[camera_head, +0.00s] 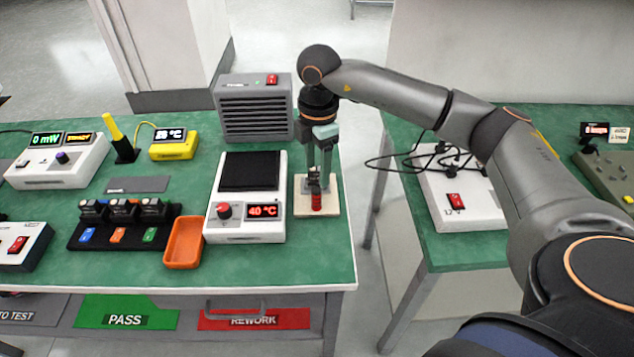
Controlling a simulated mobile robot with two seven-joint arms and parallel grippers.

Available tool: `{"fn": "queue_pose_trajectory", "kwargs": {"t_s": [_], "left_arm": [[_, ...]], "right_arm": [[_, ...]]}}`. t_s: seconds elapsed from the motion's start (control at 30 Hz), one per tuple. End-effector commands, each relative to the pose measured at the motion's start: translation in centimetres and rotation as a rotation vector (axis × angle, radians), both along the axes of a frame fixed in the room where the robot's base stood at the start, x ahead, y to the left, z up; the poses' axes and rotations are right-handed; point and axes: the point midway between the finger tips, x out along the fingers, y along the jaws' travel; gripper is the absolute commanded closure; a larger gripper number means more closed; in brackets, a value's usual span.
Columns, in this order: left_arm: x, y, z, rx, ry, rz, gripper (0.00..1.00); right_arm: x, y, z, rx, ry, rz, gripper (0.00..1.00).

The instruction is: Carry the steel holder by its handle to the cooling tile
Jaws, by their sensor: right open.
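The steel holder (314,183) is a small upright metal piece with a red handle (316,202) at its near side. It appears to stand on the cooling tile (330,208), a flat beige square at the right end of the left green bench. My right gripper (318,172) points straight down over the tile. Its fingers are open around or just beside the holder; contact cannot be told. The fingers partly hide the holder's upper part. My left gripper is not in view.
A white hot plate reading 40 °C (223,227) stands just left of the tile. A grey fan unit (254,107) is behind. An orange tray (184,243) and a black rack (100,241) lie further left. A gap separates this bench from the right bench (470,252).

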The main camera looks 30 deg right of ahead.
Motion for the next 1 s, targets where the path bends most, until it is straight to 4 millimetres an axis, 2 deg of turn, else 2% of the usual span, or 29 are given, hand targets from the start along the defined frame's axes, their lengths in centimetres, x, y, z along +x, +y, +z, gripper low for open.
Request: {"fn": "queue_pose_trajectory", "kwargs": {"t_s": [0.1, 0.3, 1.0], "left_arm": [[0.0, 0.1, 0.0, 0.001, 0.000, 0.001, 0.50], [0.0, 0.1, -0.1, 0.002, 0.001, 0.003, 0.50], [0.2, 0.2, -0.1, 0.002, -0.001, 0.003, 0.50]], "right_arm": [[0.0, 0.0, 1.9, 0.000, -0.003, 0.000, 0.41], [-0.1, 0.1, 3.3, 0.001, -0.001, 0.001, 0.41], [-0.1, 0.0, 3.3, 0.000, 0.000, 0.001, 0.41]]}}
